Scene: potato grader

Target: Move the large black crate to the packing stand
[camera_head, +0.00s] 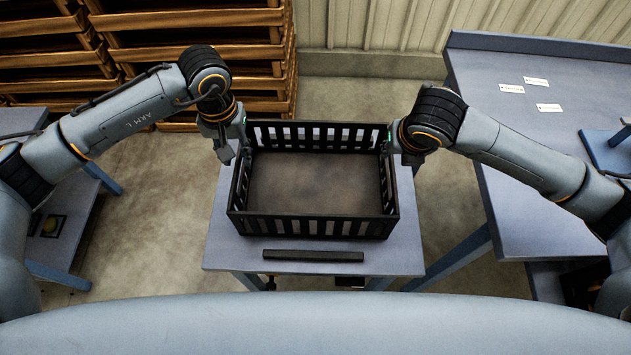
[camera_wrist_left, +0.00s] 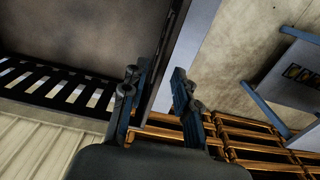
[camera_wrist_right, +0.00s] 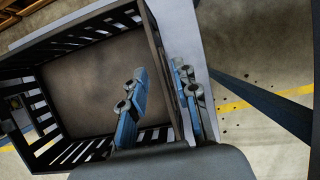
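The large black crate (camera_head: 315,226), empty and slatted, stands upright on a small blue-grey stand (camera_head: 225,256) in the middle. My left gripper (camera_head: 232,148) is at the crate's left wall. In the left wrist view its fingers (camera_wrist_left: 157,92) are apart, with the wall's rim between them and a gap showing. My right gripper (camera_head: 388,145) is at the right wall. In the right wrist view its fingers (camera_wrist_right: 163,90) are apart, one inside the crate and one outside. Any finger contact is hidden. I cannot tell which table is the packing stand.
A black bar (camera_head: 313,255) lies on the stand in front of the crate. A larger blue-grey table (camera_head: 535,215) with white labels (camera_head: 536,81) stands at the right. Wooden crates (camera_head: 200,37) are stacked behind at the left. Another low table (camera_head: 70,235) is at the left.

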